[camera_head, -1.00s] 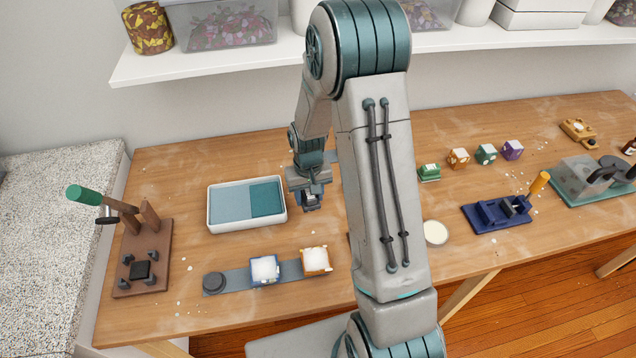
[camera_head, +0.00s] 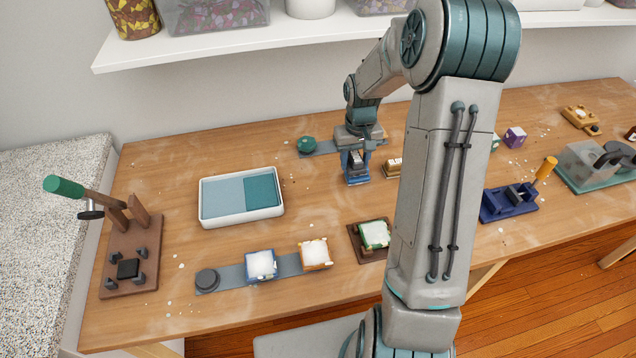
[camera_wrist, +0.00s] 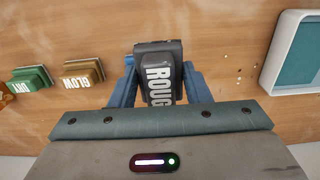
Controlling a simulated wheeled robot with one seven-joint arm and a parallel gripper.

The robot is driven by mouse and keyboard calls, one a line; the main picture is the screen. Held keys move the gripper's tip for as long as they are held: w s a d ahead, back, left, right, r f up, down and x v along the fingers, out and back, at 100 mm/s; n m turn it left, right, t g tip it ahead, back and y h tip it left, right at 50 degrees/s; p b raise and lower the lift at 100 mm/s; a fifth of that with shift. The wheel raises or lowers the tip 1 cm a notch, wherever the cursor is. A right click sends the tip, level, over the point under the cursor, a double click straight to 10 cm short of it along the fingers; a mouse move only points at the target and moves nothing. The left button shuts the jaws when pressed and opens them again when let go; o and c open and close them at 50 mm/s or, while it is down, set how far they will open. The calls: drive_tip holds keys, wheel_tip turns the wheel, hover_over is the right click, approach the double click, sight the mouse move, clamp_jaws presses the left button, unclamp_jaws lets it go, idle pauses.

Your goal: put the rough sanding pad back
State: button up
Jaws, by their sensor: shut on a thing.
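The rough sanding pad (camera_wrist: 158,72) is a dark grey block with white lettering that reads "ROUG" as far as it shows. In the wrist view it sits between the two blue fingers of my gripper (camera_wrist: 160,88), which is shut on it. In the head view my gripper (camera_head: 356,178) points down over the back middle of the table, right of the white tray. The pad shows there only as a small dark patch between the fingers. I cannot tell whether its underside touches the table.
The white tray (camera_head: 241,217) is at left. A grey strip with a green knob (camera_head: 307,145) lies behind my gripper. My arm hides part of the table.

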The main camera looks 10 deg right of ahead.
drive_tip(key=p, duration=0.2)
hover_over(318, 186)
wheel_tip(318, 186, down, 6)
drive_tip(key=shift+r, duration=0.2)
drive_tip(key=shift+f+p, duration=0.45)
drive_tip(key=shift+f, duration=1.65)
drive_tip(key=shift+f, duration=0.15)
drive_tip(key=o, duration=1)
drive_tip(key=shift+c, duration=0.2)
